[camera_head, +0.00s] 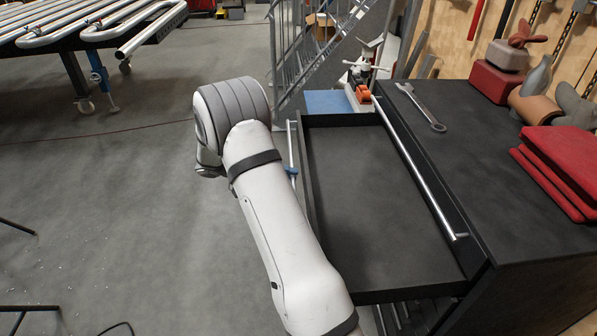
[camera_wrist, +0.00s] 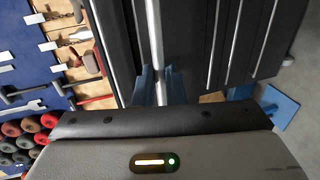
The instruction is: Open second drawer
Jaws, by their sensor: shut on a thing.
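A black cabinet (camera_head: 462,130) has a drawer (camera_head: 372,205) pulled well out; it is empty inside. The drawer lies below a closed top drawer, whose bar handle (camera_head: 425,180) runs along the cabinet's front edge. My gripper (camera_head: 291,171) is at the open drawer's outer bar handle (camera_head: 292,143), mostly hidden behind my arm. In the wrist view, the blue fingers of my gripper (camera_wrist: 159,86) are shut around the silver handle (camera_wrist: 154,35).
A metal staircase (camera_head: 325,50) stands behind. The grey floor left of my arm is largely clear.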

